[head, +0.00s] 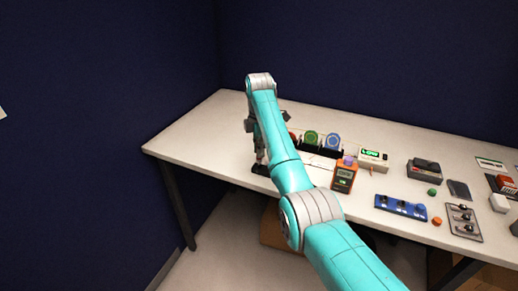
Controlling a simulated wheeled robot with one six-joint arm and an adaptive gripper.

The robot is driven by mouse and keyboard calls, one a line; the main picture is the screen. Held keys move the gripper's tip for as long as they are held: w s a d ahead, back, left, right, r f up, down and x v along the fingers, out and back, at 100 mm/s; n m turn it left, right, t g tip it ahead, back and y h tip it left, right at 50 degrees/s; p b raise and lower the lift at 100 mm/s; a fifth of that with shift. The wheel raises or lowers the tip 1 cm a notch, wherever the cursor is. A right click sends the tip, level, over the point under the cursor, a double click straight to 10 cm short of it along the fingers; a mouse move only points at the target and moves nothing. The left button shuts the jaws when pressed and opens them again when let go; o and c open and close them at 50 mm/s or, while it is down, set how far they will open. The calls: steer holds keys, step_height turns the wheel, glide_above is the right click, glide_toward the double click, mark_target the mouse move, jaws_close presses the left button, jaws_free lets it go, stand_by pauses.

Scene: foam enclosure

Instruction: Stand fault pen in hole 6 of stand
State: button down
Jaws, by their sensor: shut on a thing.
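My gripper (259,152) points down over the left part of the white table, partly hidden by my arm. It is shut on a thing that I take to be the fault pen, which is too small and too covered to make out. A low black piece (262,170), perhaps the stand, lies on the table just below the fingers. Its holes and their numbers cannot be read, and I cannot tell whether the held thing touches it.
Coloured round spools (311,137) in a black rack, an orange meter (344,176) and a white display box (373,159) stand right of my arm. Further right are a dark grey box (424,171) and a blue strip with knobs (401,208). The table's left end (185,145) is clear.

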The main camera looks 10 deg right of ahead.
steer(key=shift+f, duration=1.25)
stand_by(0.3)
steer(key=c, duration=1)
jaws_free()
steer(key=shift+r, duration=3.75)
